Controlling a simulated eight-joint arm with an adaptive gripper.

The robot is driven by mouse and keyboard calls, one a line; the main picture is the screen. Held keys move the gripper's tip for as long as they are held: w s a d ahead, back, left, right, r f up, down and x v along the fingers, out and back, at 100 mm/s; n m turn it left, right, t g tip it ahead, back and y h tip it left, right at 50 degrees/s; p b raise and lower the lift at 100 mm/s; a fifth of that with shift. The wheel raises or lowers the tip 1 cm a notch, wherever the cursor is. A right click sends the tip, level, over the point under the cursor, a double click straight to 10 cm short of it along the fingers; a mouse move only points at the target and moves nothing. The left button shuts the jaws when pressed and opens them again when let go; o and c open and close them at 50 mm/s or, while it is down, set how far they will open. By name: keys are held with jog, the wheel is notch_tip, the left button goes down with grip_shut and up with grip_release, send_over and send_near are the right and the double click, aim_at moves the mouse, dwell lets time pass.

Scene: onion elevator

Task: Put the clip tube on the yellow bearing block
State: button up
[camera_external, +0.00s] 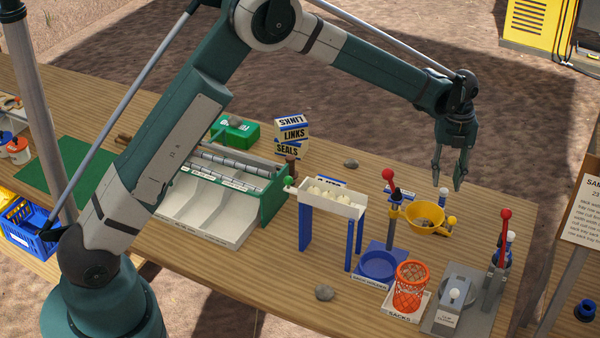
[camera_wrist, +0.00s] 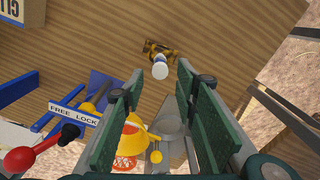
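My gripper (camera_external: 448,184) points down with its fingers apart and nothing between them, above the back right of the table. In the wrist view my gripper (camera_wrist: 160,98) also shows open. A small upright tube with a white top (camera_external: 443,193) stands below it, behind the yellow funnel; it may be the clip tube. The white top (camera_wrist: 160,70) shows just beyond the fingertips in the wrist view. A yellow and dark piece (camera_wrist: 160,50) lies right by it; I cannot tell whether it is the bearing block or whether they touch.
A yellow funnel (camera_external: 426,217) and red-knobbed lever (camera_external: 389,177) stand close by. A grey machine (camera_external: 460,292) with another red lever (camera_external: 505,215) is at the front right. A red basket (camera_external: 411,284), white trough (camera_external: 332,201) and link boxes (camera_external: 291,136) are further left.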

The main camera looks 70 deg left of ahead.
notch_tip(320, 180, up, 6)
dwell(0.4)
dwell(0.7)
jog(key=s+d+r+n+t, duration=0.2)
jog(key=s+d+r+n, duration=0.4)
jog(key=s+r, duration=0.6)
jog(key=s+d+r+n+t, duration=0.2)
jog(key=s+d+r+n, duration=0.35)
jog(key=s+r, duration=0.7)
jog(key=s+d+f+n+t, duration=0.1)
jog(key=s+d+f+n, duration=0.1)
jog(key=s, duration=0.8)
jog(key=s+d+f+n+t, duration=0.1)
jog(key=s+d+f+n, duration=0.2)
jog(key=s, duration=0.7)
jog(key=s+d+f+n+t, duration=0.1)
jog(key=s+d+f+n, duration=0.1)
jog(key=s+n, duration=0.4)
jog(key=shift+s+d+f, duration=0.15)
jog(key=shift+s+f, duration=0.2)
jog(key=shift+s, duration=1.8)
